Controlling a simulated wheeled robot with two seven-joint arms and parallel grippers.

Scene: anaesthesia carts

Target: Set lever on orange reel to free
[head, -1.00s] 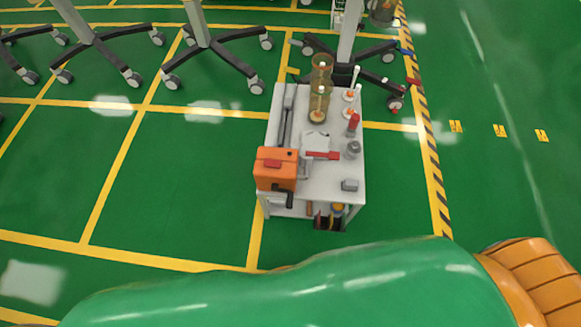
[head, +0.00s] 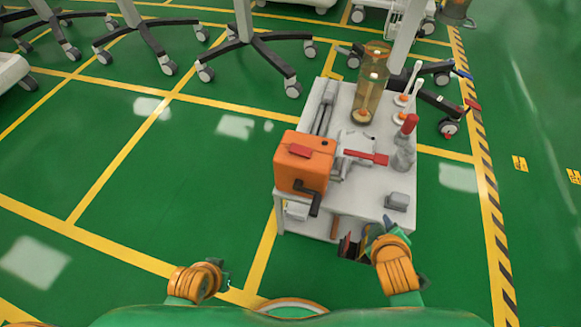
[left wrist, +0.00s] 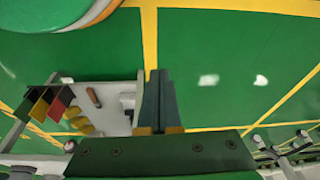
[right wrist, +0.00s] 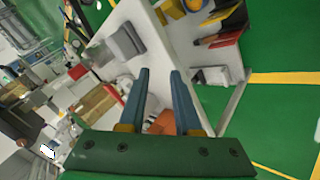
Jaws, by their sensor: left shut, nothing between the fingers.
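The orange reel (head: 303,162) is a boxy orange housing at the left edge of a white cart's top. A small red piece (head: 300,150) lies on its upper face; I cannot tell whether it is the lever or how it is set. A black crank (head: 315,198) hangs at its front. Part of the orange reel shows in the right wrist view (right wrist: 165,122). My right gripper (right wrist: 160,72) is open and empty, near the cart's front right edge. My left gripper (left wrist: 157,74) is shut and empty, low and left of the cart, apart from the reel.
The cart top (head: 350,205) also holds a red-handled clamp (head: 366,157), an amber cylinder (head: 370,85), a red-capped bottle (head: 405,140) and a grey block (head: 397,201). A lower shelf holds coloured items. Wheeled stand bases (head: 255,50) are behind. Green floor left of the cart is clear.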

